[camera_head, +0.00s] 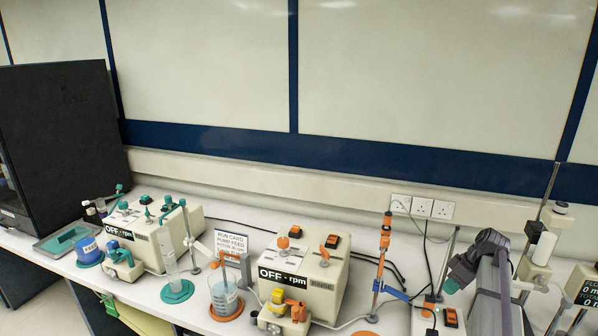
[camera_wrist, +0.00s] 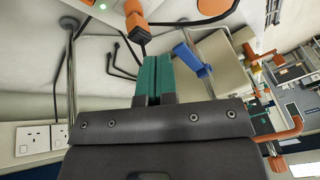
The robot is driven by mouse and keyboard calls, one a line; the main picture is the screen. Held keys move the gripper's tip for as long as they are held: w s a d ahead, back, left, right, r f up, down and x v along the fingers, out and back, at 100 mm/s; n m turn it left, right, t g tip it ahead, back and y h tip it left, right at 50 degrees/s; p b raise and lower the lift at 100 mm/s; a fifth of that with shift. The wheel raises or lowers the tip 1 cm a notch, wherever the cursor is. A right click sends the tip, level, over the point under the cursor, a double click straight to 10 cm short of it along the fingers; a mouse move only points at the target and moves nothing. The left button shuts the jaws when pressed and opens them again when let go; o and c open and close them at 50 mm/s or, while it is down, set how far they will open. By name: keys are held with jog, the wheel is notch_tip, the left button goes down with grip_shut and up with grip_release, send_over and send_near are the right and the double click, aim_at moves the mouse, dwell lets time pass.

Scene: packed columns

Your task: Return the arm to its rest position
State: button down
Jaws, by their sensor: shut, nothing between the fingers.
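My gripper (camera_wrist: 152,75) shows in the wrist view with its two teal fingers shut together and nothing between them.
Two cream pump units (camera_head: 300,268) (camera_head: 150,228) marked OFF stand on the bench (camera_head: 395,318). A beaker (camera_head: 224,294) and an orange-and-blue clamp stand (camera_head: 384,240) are left of my arm. Wall sockets (camera_head: 422,207) are behind it. A metal stand (camera_head: 541,225) rises to its right.

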jog(key=s+a+m+g+h, duration=0.15)
jog(key=s+a, duration=0.35)
jog(key=a, duration=0.6)
jog(key=s+a+f+m+h, duration=0.1)
jog(key=s+a+m, duration=0.3)
jog(key=a, duration=0.7)
jog(key=s+a+m+g+h, duration=0.1)
jog(key=s+a+h, duration=0.1)
jog(key=s+a, duration=0.6)
notch_tip(320, 180, up, 8)
jog(key=r+m+t+p, duration=0.1)
jog(key=m+t+p, duration=0.35)
jog(key=p, duration=0.35)
send_over(406, 296)
jog(key=s+d, duration=0.1)
jog(key=s, duration=0.4)
jog(key=b+x, duration=0.8)
jog(key=x, duration=0.1)
jog(key=a+b+x, duration=0.1)
jog(key=b+x, duration=0.3)
jog(key=b, duration=0.1)
jog(key=shift+s+f, duration=0.25)
jog(key=shift+f, duration=0.3)
jog(key=shift+w+a+f, duration=0.1)
jog(key=shift+a+f, duration=0.05)
